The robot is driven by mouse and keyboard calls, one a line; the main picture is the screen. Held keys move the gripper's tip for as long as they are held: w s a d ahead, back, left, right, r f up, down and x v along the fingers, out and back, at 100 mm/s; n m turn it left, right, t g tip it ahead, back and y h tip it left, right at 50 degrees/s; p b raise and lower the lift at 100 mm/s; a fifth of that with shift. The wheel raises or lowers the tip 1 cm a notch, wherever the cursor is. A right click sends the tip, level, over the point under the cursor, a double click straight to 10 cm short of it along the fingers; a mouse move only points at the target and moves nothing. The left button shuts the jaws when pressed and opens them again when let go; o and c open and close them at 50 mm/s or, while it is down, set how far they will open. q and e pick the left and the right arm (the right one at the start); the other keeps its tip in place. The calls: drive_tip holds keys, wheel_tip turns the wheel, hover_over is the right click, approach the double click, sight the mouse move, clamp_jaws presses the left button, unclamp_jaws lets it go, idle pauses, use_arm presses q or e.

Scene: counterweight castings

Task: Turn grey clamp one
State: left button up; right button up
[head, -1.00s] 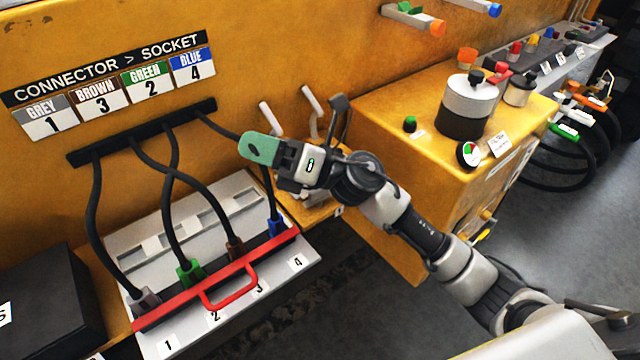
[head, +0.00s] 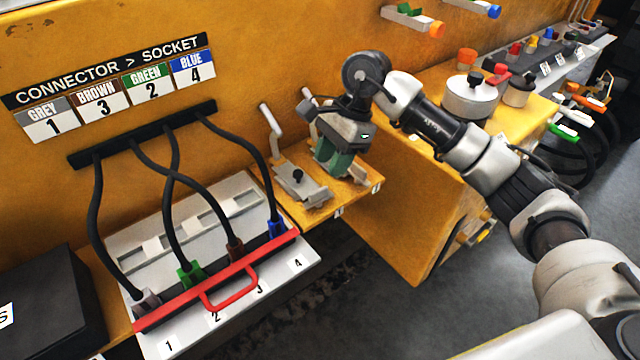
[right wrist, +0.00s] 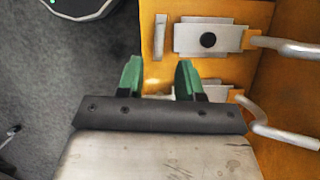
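Two grey toggle clamps sit side by side on a yellow ledge. The left clamp (head: 300,186) has a black knob and a raised pale handle; I take it to be the clamp with the black knob in the right wrist view (right wrist: 190,38). The other clamp is mostly hidden behind my right gripper (head: 334,168); in the right wrist view its bent handle (right wrist: 280,128) shows. My right gripper points down over this other clamp. Its green fingers (right wrist: 160,78) stand apart with nothing visible between them. Whether they touch the clamp cannot be told. My left gripper is not in view.
A grey socket panel (head: 150,325) with a red handle bar (head: 230,298) and several plugged cables stands left of the clamps. A yellow cabinet (head: 400,230) stands close on the right. Dark floor lies in front of the ledge.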

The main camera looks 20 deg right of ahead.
sight(319, 190)
drive_tip(key=x, duration=0.6)
drive_tip(key=shift+a+f+p, duration=0.25)
drive_tip(key=shift+f+p, duration=0.05)
drive_tip(key=shift+f, duration=0.05)
clamp_jaws()
